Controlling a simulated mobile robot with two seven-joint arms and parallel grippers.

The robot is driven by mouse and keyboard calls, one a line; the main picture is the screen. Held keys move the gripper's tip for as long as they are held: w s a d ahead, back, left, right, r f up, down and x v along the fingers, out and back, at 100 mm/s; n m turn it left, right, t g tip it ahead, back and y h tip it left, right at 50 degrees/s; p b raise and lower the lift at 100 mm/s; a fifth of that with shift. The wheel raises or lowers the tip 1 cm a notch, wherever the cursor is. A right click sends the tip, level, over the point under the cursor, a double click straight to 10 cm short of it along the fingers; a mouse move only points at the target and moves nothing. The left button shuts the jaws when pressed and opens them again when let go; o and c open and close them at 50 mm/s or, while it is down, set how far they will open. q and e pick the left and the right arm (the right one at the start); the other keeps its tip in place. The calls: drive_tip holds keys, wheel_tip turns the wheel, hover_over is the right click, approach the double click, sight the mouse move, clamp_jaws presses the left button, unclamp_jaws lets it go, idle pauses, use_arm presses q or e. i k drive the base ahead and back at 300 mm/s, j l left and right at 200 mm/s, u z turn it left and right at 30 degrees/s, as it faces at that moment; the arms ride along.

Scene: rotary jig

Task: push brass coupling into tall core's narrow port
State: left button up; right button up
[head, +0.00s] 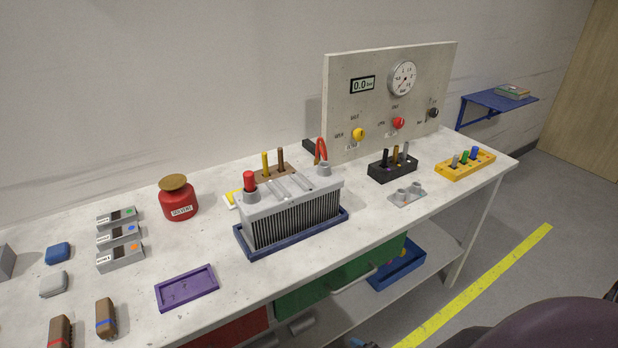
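A finned grey core (292,217) stands upright in a blue tray (243,250) mid-bench. Its left port carries a red plug (249,180); its right port (323,168) is a grey collar with no plug seen in it. Which port is narrower, I cannot tell. A black block (393,170) to the right of the core holds a black, a brass-coloured and a grey peg upright. The brass-coloured peg (395,155) in the middle looks like the brass coupling. Neither of my grippers can be made out in the head view.
A gauge panel (345,115) stands behind. A grey two-socket plate (408,195) and a yellow rack (465,165) lie to the right. A wooden holder with pegs (272,172) is behind the core. A red solvent can (178,198) and purple tray (187,288) are left.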

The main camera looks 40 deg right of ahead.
sight(268, 218)
drive_tip(key=l+u, duration=0.1)
drive_tip(key=l, duration=0.75)
drive_tip(key=k+l, duration=0.15)
drive_tip(key=l, duration=0.65)
drive_tip(key=i+l+u, duration=0.05)
